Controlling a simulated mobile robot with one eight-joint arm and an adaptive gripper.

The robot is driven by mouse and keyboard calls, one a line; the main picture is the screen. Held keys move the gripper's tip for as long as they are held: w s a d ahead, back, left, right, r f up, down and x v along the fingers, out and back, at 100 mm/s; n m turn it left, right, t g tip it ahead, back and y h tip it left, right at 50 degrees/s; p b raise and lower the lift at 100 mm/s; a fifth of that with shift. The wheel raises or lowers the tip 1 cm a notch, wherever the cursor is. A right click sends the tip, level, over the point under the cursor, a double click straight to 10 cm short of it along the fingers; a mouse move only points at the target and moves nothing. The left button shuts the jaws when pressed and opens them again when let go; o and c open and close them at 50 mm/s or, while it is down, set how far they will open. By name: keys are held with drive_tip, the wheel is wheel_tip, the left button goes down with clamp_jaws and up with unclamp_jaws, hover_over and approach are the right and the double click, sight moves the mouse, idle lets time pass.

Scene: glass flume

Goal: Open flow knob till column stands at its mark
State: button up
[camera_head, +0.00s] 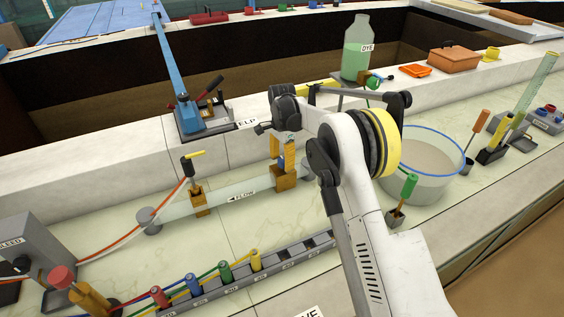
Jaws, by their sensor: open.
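My gripper (282,132) is at the end of my bent arm, above the right brass fitting (286,183) of a clear horizontal tube (235,197). Its fingers are small and partly hidden, but it appears open, with nothing seen held. A label with an arrow, apparently reading FLOW (242,195), lies by the tube. The left brass fitting (199,201) carries a black valve with a yellow lever (194,155). I cannot make out which part is the flow knob. No marked column can be picked out with certainty; my arm covers the area right of the tube.
A dark rack (205,303) with several coloured plugs lies in front. A round basin (424,182) stands right of my arm, with a green-handled tool (409,187) before it. A green dye bottle (356,52) and a blue-handled lever (170,60) stand behind. Pale counter shows left of the tube.

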drive_tip(key=c, duration=1.2)
